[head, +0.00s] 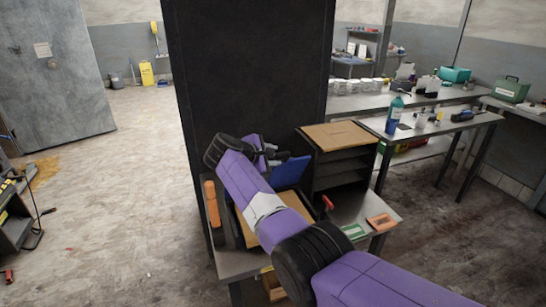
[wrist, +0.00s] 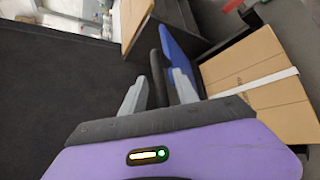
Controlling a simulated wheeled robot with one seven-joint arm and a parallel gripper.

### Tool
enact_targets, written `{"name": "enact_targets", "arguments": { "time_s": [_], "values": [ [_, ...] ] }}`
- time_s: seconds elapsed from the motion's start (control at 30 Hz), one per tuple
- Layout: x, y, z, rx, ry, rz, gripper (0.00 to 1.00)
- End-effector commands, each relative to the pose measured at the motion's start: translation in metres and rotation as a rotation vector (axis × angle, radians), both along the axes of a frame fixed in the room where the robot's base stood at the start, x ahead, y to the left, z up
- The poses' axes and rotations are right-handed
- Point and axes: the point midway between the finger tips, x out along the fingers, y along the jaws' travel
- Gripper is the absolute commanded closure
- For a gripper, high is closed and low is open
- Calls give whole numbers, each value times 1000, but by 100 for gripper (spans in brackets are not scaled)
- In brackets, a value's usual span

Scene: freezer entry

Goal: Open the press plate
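The press plate looks to be the blue panel (head: 290,172), tilted up on the small bench beside the black wall. In the wrist view the blue panel (wrist: 180,48) has a dark bar (wrist: 157,72) along its left side. My gripper (wrist: 159,80) has its two grey fingers apart, one on each side of this dark bar. I cannot tell if either finger touches it. In the head view my gripper (head: 270,154) is at the panel's upper left, partly hidden by my wrist. A cardboard box (wrist: 255,70) with a white strip lies to the right in the wrist view.
A tall black wall (head: 250,70) stands close behind my arm. A dark shelf unit (head: 340,160) with a cardboard top is to the right. An orange cylinder (head: 212,203) stands at the bench's left. Worktables (head: 450,125) with bottles are farther right. The floor at left is mostly clear.

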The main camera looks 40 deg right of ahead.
Motion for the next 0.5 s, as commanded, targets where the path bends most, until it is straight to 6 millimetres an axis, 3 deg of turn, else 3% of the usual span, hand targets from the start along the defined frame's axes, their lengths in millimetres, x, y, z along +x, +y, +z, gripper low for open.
{"name": "enact_targets", "arguments": {
  "time_s": [0.27, 0.5],
  "values": [
    [-1, 5, 2, -1, -1, 0, 64],
    [-11, 32, 17, -1, -2, 2, 64]
  ]
}}
